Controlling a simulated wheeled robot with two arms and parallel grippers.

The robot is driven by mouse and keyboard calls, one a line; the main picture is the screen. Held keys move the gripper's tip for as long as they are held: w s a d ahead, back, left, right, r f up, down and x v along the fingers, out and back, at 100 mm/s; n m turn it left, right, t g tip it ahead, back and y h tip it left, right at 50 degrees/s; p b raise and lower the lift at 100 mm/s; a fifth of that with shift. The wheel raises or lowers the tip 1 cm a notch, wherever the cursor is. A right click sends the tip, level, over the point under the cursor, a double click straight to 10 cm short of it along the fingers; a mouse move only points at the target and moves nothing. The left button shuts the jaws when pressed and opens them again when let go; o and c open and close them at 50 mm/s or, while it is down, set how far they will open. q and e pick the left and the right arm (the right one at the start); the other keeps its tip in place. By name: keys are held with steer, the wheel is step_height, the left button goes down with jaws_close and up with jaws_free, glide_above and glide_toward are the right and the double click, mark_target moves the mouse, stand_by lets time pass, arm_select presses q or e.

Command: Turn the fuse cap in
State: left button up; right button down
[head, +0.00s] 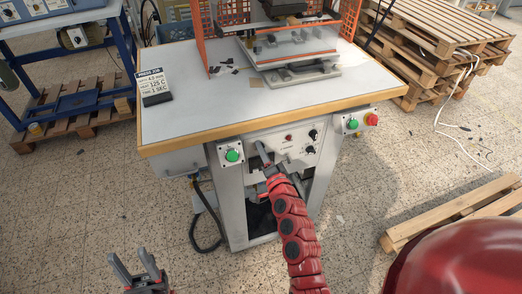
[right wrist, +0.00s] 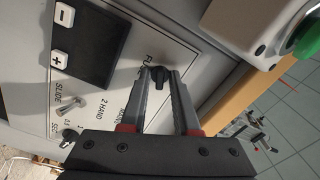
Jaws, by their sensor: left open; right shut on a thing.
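The fuse cap (right wrist: 160,77) is a small black knob on the light control panel (right wrist: 110,72), beside a partly covered label starting "FU". My right gripper (right wrist: 160,74) is shut on it, with one fingertip on each side. In the head view, my right gripper (head: 261,150) reaches the left part of the machine's front panel (head: 296,150), and the cap is hidden there. My left gripper (head: 134,262) is open and empty, low over the floor at the bottom left.
A green button box (head: 231,153) sits left of the panel; another green button (head: 352,124) and a red button (head: 371,119) sit right. The table edge (head: 270,122) overhangs the panel. A metal toggle switch (right wrist: 69,103) is near my right gripper. Pallets (head: 440,45) stand right.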

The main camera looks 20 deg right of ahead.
steer(key=shift+m, duration=0.5)
steer(key=m, duration=0.3)
steer(key=shift+d, duration=0.1)
steer(key=c, duration=0.8)
jaws_free()
steer(key=shift+s, duration=0.1)
steer(key=s+b, duration=0.2)
steer(key=s, duration=0.8)
steer(key=shift+b, duration=0.3)
